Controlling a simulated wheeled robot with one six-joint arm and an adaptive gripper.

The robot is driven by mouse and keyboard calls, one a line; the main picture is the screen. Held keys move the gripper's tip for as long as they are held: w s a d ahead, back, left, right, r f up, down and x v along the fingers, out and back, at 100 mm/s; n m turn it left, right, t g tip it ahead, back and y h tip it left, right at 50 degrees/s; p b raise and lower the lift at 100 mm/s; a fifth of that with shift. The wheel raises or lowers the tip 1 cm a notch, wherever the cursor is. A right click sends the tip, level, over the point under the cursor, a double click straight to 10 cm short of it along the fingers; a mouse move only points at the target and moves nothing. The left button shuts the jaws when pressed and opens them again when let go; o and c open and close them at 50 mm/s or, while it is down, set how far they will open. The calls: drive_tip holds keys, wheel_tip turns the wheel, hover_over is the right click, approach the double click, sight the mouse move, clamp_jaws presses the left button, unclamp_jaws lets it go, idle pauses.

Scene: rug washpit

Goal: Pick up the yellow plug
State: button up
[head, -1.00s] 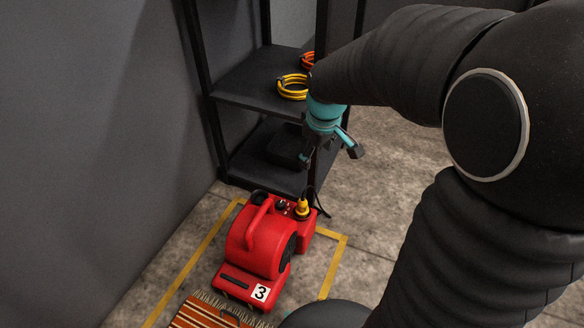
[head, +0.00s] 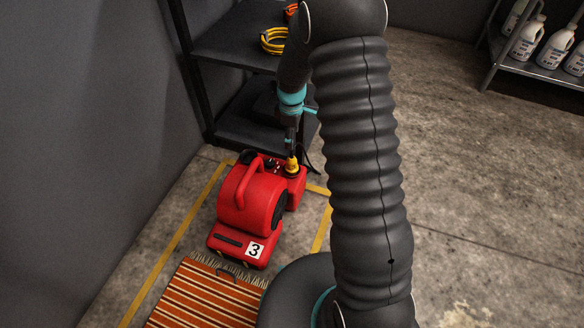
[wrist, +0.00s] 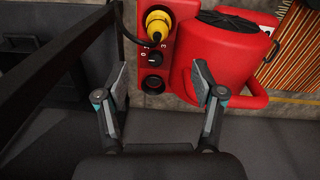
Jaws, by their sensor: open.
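The yellow plug (head: 291,164) stands upright on the back end of the red blower (head: 250,198), which bears a white label with a 3. In the wrist view the yellow plug (wrist: 159,24) sits in the red panel with a black cord curving from it to the left. Below it in that view are a black knob and an empty dark round socket (wrist: 153,84). My gripper (wrist: 161,76) is open and empty, its fingers spread on both sides of the panel, with the plug beyond the fingertips. In the head view my gripper (head: 290,146) is just above the plug.
A black shelf (head: 235,47) with a coiled yellow cable (head: 273,41) stands behind the blower, close to my gripper. A striped rug (head: 205,298) lies in front. A grey wall is at left. A rack with white bottles (head: 555,48) stands at far right; the floor between is clear.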

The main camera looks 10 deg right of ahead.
sight(291, 157)
drive_tip(key=f, duration=1)
drive_tip(key=f+b, duration=0.1)
drive_tip(key=f, duration=0.4)
drive_tip(key=shift+w, duration=0.35)
clamp_jaws()
